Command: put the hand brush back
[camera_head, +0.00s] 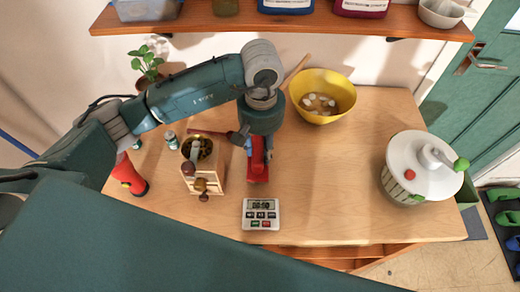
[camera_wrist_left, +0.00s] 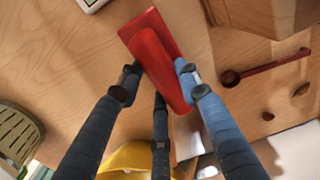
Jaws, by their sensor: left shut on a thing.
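The hand brush (camera_head: 257,163) is red and hangs from my left gripper (camera_head: 257,145) over the middle of the wooden table. In the left wrist view, the red brush (camera_wrist_left: 160,65) lies between the fingers of my left gripper (camera_wrist_left: 160,88), which are shut on it. Part of the brush is hidden behind the fingers and the arm. I cannot tell whether it touches the table. My right gripper is not in view.
A wooden grinder (camera_head: 207,172) stands close left of the brush, and a timer (camera_head: 261,214) lies in front. A yellow bowl (camera_head: 322,97) is behind right. A white-lidded spinner (camera_head: 420,165) stands right. A shelf (camera_head: 280,22) runs above. The table between brush and spinner is clear.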

